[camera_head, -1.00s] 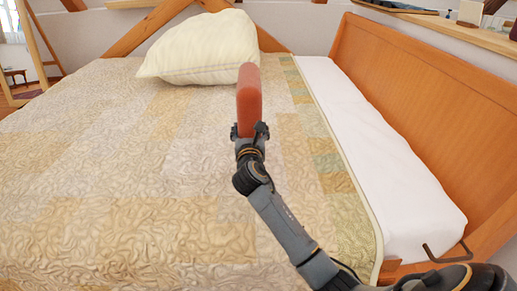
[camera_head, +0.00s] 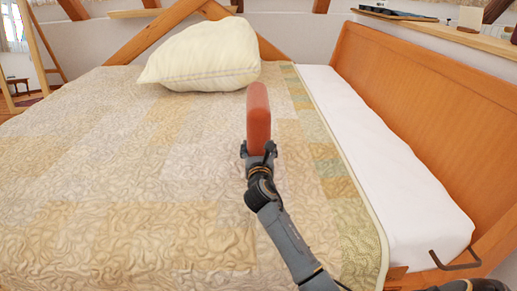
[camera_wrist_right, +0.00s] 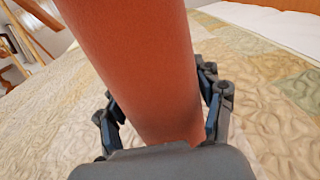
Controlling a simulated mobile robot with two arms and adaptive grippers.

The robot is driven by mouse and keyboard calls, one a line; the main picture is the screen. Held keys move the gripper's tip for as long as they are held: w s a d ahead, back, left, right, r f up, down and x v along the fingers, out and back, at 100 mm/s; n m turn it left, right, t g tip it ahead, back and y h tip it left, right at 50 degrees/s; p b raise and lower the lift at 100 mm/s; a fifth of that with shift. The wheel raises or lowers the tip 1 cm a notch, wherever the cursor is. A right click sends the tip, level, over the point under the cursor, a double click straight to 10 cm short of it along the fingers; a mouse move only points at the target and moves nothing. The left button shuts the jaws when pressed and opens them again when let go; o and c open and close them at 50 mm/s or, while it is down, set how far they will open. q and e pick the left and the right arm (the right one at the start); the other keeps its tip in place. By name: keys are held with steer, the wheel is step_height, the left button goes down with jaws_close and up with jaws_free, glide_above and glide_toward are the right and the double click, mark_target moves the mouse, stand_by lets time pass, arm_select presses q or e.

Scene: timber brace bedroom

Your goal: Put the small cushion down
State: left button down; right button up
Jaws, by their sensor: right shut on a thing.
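The small cushion (camera_head: 258,118) is reddish-orange and thin, seen nearly edge-on and upright in the head view. My right gripper (camera_head: 259,150) is shut on its lower end and holds it over the quilted bed (camera_head: 120,190). In the right wrist view the cushion (camera_wrist_right: 135,60) fills the middle, between the two fingers of my right gripper (camera_wrist_right: 165,125). The gap between the cushion and the quilt cannot be judged exactly. My left gripper is not in view.
A large cream pillow (camera_head: 203,54) lies at the far end of the bed. A white sheet strip (camera_head: 375,150) and a wooden side board (camera_head: 410,100) run along the right. A dark tray (camera_head: 398,14) sits on a ledge. The quilt's left and middle are clear.

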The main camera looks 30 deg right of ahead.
steer(key=o, duration=1.5)
steer(key=shift+o, duration=0.2)
steer(key=shift+s+a, duration=0.2)
steer(key=shift+s, duration=0.05)
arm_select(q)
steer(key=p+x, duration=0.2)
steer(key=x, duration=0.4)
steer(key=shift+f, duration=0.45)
arm_select(e)
steer(key=v, duration=1.1)
steer(key=shift+s, duration=0.2)
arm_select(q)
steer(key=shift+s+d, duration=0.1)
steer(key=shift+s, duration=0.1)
